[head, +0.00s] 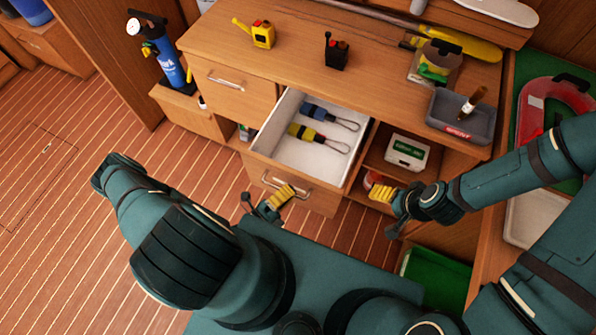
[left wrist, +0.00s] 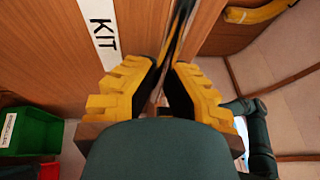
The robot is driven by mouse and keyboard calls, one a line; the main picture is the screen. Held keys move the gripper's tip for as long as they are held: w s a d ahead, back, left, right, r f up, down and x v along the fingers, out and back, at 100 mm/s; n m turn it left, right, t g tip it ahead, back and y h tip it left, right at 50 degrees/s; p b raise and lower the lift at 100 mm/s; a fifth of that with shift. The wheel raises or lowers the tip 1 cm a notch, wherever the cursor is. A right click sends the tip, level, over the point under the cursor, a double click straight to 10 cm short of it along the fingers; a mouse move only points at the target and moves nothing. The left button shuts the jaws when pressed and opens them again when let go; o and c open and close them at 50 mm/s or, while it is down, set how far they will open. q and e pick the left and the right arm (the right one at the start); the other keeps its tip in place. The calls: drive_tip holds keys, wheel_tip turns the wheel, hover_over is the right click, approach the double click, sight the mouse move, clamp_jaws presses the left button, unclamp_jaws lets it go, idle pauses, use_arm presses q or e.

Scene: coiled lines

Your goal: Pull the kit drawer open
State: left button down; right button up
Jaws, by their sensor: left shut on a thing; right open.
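The kit drawer (head: 312,157) stands pulled out from the wooden cabinet, its white inside showing. A blue-handled tool (head: 327,116) and a yellow-handled tool (head: 316,137) with wire loops lie in it. My left gripper (head: 279,196) is at the drawer's front, shut on its metal handle (head: 300,192). In the left wrist view the yellow fingers (left wrist: 160,90) close around the handle (left wrist: 176,42), beside a white KIT label (left wrist: 103,36). My right gripper (head: 386,194) is open and empty, right of the drawer, near the cabinet's open shelf.
A closed drawer (head: 233,93) is to the left. A white-and-green box (head: 407,151) sits in the shelf on the right. The striped floor at left is clear.

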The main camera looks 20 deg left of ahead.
use_arm(q)
drive_tip(key=shift+s, duration=1.85)
drive_tip(key=c, duration=1)
unclamp_jaws()
drive_tip(key=v, duration=1.2)
drive_tip(key=shift+s, duration=0.1)
